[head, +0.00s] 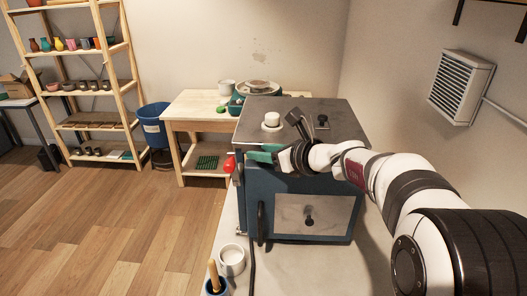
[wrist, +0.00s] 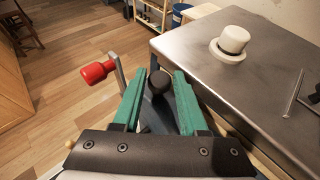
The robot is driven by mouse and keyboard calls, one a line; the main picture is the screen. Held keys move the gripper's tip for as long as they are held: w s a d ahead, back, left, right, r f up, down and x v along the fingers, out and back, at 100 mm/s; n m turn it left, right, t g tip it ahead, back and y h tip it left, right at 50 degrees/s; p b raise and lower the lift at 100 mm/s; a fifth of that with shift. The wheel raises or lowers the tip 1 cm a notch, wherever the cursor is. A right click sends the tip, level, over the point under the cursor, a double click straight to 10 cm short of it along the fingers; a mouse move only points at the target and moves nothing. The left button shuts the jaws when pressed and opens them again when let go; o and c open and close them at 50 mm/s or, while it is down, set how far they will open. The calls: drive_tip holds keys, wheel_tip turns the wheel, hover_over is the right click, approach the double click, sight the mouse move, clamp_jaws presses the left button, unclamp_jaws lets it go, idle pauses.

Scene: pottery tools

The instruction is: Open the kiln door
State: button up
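The kiln (head: 247,194) is a blue box with a grey metal top, on a pale surface. Its front door has a grey panel (head: 290,222) with a black knob, and a black upright handle (head: 262,222) stands at the left. The door looks closed. My gripper (head: 259,154) is at the kiln's upper left front edge. In the wrist view my gripper's green fingers (wrist: 158,92) are apart, with a black rounded knob (wrist: 158,80) between them; a gap shows on both sides. A red-knobbed lever (wrist: 97,72) is left of the fingers, also in the head view (head: 229,164).
A white cap (head: 271,119) sits on the kiln top. A wooden table (head: 190,106), blue bin (head: 154,126) and shelf are behind left. Floor at left is clear.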

clamp_jaws()
idle(1.1)
